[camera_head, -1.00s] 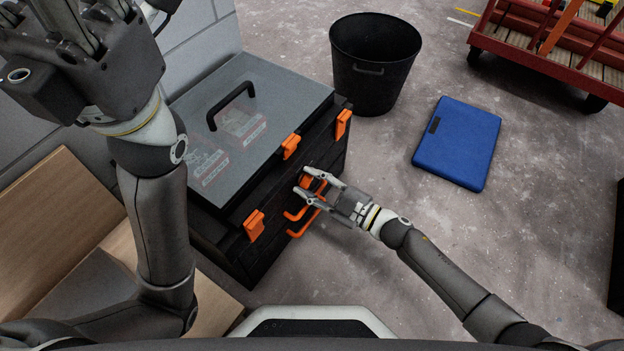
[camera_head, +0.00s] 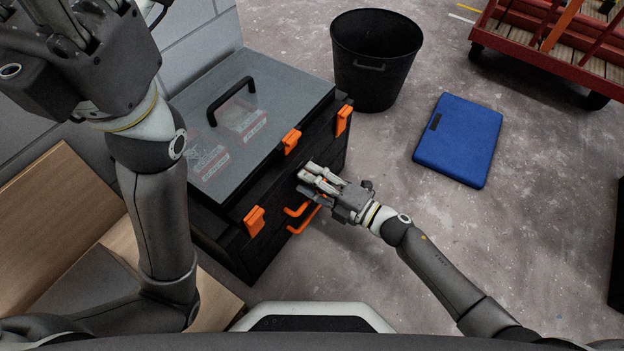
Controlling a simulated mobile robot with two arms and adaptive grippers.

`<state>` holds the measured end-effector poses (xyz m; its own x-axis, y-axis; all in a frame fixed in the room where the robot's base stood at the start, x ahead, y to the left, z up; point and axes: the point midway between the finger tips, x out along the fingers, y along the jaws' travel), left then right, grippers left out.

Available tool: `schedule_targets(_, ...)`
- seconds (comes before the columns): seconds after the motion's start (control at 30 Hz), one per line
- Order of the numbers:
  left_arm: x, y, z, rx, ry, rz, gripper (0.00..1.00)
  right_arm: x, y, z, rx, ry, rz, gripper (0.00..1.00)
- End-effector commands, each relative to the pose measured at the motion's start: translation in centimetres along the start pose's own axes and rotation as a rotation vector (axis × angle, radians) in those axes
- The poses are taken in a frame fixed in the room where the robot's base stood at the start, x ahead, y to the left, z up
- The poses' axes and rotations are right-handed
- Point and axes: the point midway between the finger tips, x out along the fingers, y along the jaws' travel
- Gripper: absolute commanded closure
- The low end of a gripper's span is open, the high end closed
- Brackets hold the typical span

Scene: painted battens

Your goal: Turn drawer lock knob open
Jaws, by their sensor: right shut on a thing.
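A black tool chest (camera_head: 262,195) with a grey translucent lid (camera_head: 285,110) stands left of centre. Its front has orange latches (camera_head: 254,221) and orange drawer handles (camera_head: 303,222). My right gripper (camera_head: 309,177) is at the chest's upper front, shut on a small orange part, which I take to be the lock knob (camera_head: 322,181); the fingers hide most of it, so its turn angle cannot be told. My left gripper (camera_head: 75,30) is raised at the upper left, away from the chest, partly cut off by the frame edge; its fingers do not show clearly.
A black bucket (camera_head: 372,75) stands behind the chest. A blue case (camera_head: 458,140) lies on the floor to the right. A red cart (camera_head: 540,55) is at the upper right. Wooden boards (camera_head: 50,215) lie at the left.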

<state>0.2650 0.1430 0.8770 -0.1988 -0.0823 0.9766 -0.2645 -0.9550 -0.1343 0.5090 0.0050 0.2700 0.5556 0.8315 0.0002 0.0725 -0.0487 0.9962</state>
Motion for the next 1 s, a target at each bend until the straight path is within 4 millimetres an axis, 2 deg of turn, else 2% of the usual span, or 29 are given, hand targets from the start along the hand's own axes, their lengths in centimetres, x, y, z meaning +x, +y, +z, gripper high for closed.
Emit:
schedule_targets(0.3,0.24,0.07,-0.11,0.001,0.009,0.004,0.60,-0.09,-0.19,-0.01,-0.091,0.000,-0.002,0.88)
schedule_targets(0.77,0.13,0.07,0.21,0.001,0.000,0.003,0.60,-0.09,-0.20,0.00,-0.105,0.000,-0.003,0.88)
schedule_targets(0.8,0.11,0.07,0.22,0.001,0.000,0.003,0.60,-0.09,-0.20,0.00,-0.105,0.000,-0.003,0.62)
schedule_targets(0.93,0.08,0.06,0.22,0.001,0.000,0.003,0.60,-0.07,-0.17,0.00,-0.104,0.000,-0.003,0.45)
schedule_targets(1.0,0.07,0.06,0.21,0.001,0.000,0.003,0.60,-0.06,-0.14,0.00,-0.104,0.000,-0.002,0.43)
